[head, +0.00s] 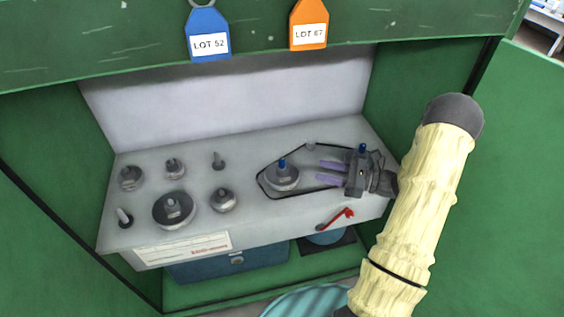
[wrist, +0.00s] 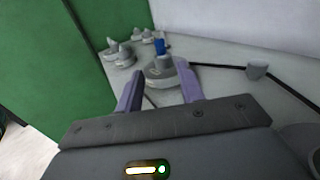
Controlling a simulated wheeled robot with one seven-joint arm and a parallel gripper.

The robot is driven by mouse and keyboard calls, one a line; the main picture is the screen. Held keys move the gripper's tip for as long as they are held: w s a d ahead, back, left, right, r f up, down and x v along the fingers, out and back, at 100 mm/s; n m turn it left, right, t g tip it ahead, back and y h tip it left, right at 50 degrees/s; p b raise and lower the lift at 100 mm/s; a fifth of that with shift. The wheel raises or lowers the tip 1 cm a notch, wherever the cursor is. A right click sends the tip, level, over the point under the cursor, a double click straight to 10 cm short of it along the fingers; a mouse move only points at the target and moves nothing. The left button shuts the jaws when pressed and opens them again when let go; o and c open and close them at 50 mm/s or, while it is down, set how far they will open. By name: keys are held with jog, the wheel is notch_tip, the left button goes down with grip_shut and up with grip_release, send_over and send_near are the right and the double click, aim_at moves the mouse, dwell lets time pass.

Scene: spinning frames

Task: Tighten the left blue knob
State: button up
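The left blue knob (head: 282,163) stands upright on a round grey base (head: 283,179), inside a black outline on the grey shelf. It also shows in the wrist view (wrist: 160,47), beyond and between my fingertips. A second blue knob (head: 362,148) shows right behind my gripper, which hides its lower part. My gripper (head: 319,171) is open, with two purple fingers pointing left toward the left blue knob. The fingers are spread apart with nothing between them and a gap to the knob's base. The wrist view shows the same open fingers (wrist: 158,90).
Several grey spindles and discs, including a large disc (head: 174,210), stand on the left of the shelf (head: 250,215). A red lever (head: 336,218) is at the front edge. Green walls (head: 60,170) enclose the shelf. A small grey peg (wrist: 257,69) stands at the outline.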

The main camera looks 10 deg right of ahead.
aim_at(282, 162)
jog(key=x, duration=1.3)
jog(key=shift+w+a+b, duration=0.15)
jog(key=shift+a+b, duration=0.05)
jog(key=shift+b, duration=0.1)
grip_shut()
